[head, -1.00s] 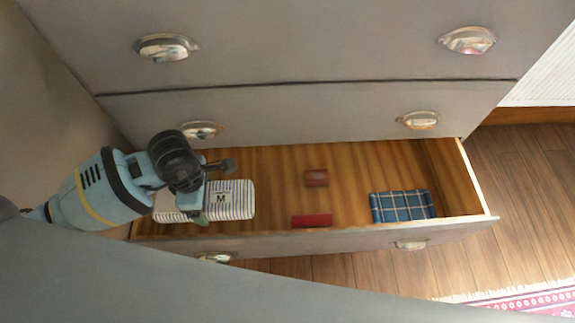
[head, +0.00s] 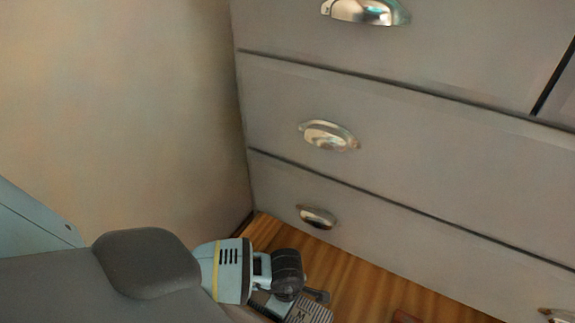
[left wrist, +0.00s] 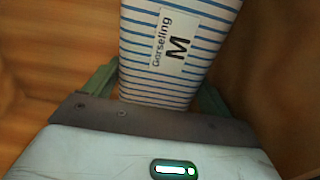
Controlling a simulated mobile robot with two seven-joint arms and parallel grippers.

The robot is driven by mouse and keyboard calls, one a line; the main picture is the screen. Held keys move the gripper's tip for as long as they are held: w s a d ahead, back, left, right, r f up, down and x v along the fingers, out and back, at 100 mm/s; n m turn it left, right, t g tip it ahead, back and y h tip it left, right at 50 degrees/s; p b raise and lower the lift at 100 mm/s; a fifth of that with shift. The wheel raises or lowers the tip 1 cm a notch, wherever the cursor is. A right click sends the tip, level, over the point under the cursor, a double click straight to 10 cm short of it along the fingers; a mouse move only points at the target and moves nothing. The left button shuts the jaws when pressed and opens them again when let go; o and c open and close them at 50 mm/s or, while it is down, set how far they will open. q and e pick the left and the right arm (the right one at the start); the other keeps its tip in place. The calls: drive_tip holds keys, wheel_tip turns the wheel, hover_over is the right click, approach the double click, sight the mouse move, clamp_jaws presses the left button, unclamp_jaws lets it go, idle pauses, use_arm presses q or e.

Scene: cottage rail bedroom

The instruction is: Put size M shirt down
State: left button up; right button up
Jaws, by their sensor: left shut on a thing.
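The size M shirt (left wrist: 180,35) is a folded, white, blue-striped bundle with a label reading "Gorseling M". In the left wrist view it lies between the two greenish fingers of my left gripper (left wrist: 160,92), which is shut on it. Only a small striped part of the shirt (head: 312,314) shows there; the rest is cut off or hidden. I cannot tell whether the shirt touches the drawer floor. My right gripper is not in view.
A plain wall (head: 120,110) stands close on the left.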

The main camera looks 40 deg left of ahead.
use_arm(q)
drive_tip(key=shift+f, duration=0.1)
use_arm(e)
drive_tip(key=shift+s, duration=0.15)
use_arm(q)
drive_tip(key=shift+f+b, duration=0.65)
drive_tip(key=shift+f, duration=1.55)
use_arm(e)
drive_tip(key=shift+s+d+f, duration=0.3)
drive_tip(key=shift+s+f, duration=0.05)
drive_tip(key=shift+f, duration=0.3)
use_arm(q)
drive_tip(key=shift+f, duration=0.1)
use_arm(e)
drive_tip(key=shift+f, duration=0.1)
use_arm(q)
drive_tip(key=o, duration=0.8)
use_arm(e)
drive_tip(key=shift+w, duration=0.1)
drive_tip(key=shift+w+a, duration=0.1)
